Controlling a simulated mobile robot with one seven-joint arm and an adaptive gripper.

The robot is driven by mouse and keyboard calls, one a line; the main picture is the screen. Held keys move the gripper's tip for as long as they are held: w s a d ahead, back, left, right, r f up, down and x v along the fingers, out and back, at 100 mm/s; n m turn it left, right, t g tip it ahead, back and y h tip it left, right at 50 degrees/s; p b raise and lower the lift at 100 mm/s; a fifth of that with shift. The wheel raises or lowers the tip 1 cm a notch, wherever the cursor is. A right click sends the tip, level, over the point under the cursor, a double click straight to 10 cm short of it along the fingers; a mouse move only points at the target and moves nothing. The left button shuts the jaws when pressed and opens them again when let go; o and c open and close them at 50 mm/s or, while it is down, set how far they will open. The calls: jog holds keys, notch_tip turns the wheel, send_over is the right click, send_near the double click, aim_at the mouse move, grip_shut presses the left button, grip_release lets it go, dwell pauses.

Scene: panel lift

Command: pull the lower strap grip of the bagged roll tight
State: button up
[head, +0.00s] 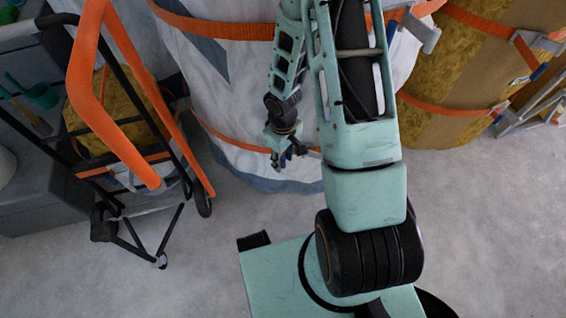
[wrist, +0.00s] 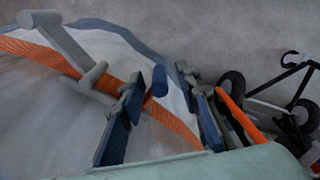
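The bagged roll (head: 190,70) is a large white bag with blue patches, standing behind my arm. Its lower orange strap (head: 230,140) runs around it near the floor; the strap also shows in the wrist view (wrist: 35,52). A grey buckle with a bar (wrist: 75,58) sits on the strap. A small dark blue strap grip (wrist: 159,82) shows between my fingers in the wrist view. My gripper (head: 283,158) is at the lower strap; its fingers (wrist: 160,76) are spread on either side of the grip, with visible gaps. The grip is not clearly visible in the head view.
An orange-and-black hand cart (head: 115,100) stands left of the roll; its wheels and frame show at right in the wrist view (wrist: 300,110). Yellow-brown strapped rolls (head: 450,70) stand at right. The grey floor (head: 490,220) in front is clear.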

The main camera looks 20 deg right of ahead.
jog(key=shift+f, duration=0.5)
grip_shut()
